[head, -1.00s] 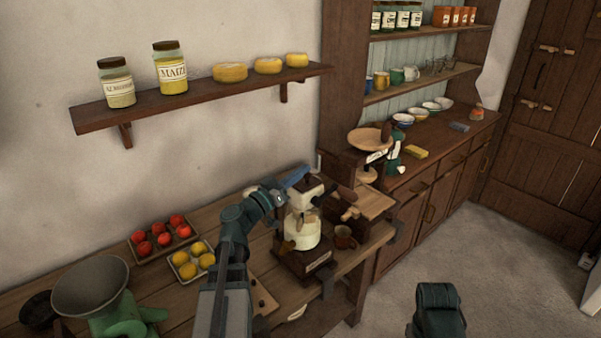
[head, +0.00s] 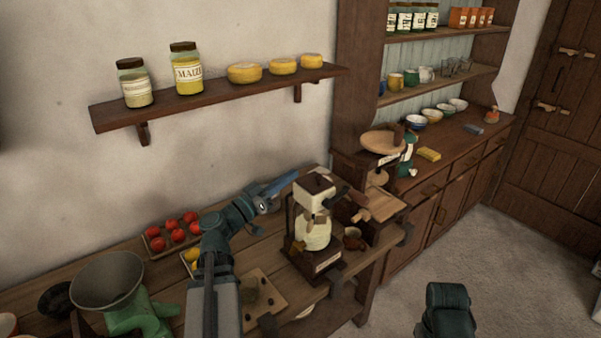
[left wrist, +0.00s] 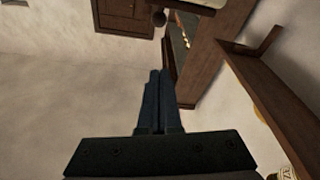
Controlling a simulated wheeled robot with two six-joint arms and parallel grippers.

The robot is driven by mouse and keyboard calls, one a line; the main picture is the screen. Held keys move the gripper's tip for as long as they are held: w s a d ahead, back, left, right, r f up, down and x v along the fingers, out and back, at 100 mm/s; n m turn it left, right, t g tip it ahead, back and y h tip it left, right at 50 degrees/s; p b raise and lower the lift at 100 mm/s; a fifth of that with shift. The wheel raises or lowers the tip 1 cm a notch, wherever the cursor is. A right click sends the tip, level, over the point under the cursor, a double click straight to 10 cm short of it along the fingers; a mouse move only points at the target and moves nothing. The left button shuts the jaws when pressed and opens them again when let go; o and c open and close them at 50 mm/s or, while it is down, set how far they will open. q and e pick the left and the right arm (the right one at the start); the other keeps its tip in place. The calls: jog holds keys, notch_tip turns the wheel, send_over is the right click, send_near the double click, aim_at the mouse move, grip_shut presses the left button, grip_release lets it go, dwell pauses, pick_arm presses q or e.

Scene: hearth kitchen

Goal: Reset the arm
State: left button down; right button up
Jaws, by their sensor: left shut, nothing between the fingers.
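My left arm comes in over the wooden worktop in the head view. My left gripper (head: 292,176) is shut and empty, its blue fingers pointing to the right and slightly up, to the left of the cream coffee grinder (head: 314,232). In the left wrist view the shut fingers (left wrist: 158,76) lie side by side with nothing between them.
The worktop (head: 252,238) holds a tray of red fruit (head: 174,232), yellow fruit partly hidden by my arm, and a green-based bowl (head: 107,280). A wall shelf (head: 220,97) hangs above. A dresser (head: 440,187) stands at the right; open floor (head: 510,270) lies before it.

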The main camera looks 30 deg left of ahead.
pick_arm(q)
jog(key=shift+s+a+f, duration=0.1)
jog(key=shift+s+a, duration=0.15)
jog(key=shift+s, duration=0.35)
jog(key=d+f+m+g+h, duration=0.2)
jog(key=d+f+g, duration=0.5)
jog(key=d, duration=0.6)
jog(key=d+f+m+g+h, duration=0.1)
jog(key=d+f+m+g, duration=0.1)
jog(key=d+f+g, duration=0.65)
jog(key=s+d+f+g+y, duration=0.4)
jog(key=s+d+f+y, duration=0.7)
jog(key=s+d, duration=0.1)
jog(key=shift+s+n, duration=0.4)
jog(key=shift+s, duration=0.1)
